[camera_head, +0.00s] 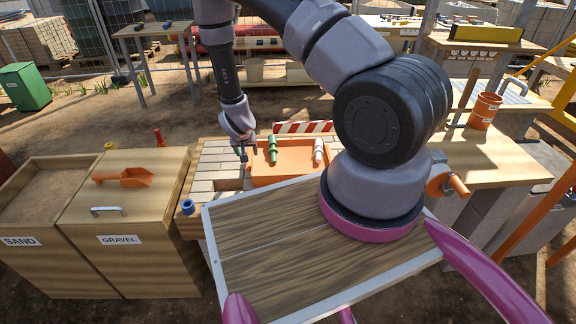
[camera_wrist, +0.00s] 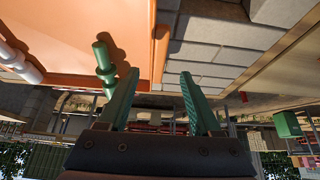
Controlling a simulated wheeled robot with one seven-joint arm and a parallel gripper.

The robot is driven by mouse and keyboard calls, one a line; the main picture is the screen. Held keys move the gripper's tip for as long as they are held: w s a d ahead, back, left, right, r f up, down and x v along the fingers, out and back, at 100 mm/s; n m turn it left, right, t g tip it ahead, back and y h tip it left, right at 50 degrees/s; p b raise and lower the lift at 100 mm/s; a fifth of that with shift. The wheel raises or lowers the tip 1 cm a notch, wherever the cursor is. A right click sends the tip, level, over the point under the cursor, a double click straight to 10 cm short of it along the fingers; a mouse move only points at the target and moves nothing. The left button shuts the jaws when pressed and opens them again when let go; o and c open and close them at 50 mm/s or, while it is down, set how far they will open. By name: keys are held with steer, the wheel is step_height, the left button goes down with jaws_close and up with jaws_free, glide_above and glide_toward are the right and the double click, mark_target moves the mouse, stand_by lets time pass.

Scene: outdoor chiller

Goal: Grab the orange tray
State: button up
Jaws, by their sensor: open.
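The orange tray (camera_head: 292,174) lies on the light-brick surface of the work table in the head view. A green cylindrical item (camera_head: 273,150) and a white one (camera_head: 318,151) are in it. My gripper (camera_head: 244,156) points down at the tray's left edge. In the wrist view, the tray's orange rim (camera_wrist: 159,60) runs between the two open green fingers (camera_wrist: 157,92), beyond their tips. The green item (camera_wrist: 104,62) shows beside one finger. I cannot tell whether a finger touches the rim.
Wooden sand (camera_head: 40,205) and gravel (camera_head: 125,215) bins stand at left, with an orange scoop (camera_head: 123,177) on the gravel lid. A small blue item (camera_head: 187,207) sits at the table's left edge. A striped barrier board (camera_head: 303,127) is behind the tray. An orange bucket (camera_head: 484,111) stands at right.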

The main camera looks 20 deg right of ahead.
steer(key=shift+x, duration=3.15)
steer(key=shift+w+d+r, duration=0.1)
steer(key=shift+d, duration=0.15)
jaws_close()
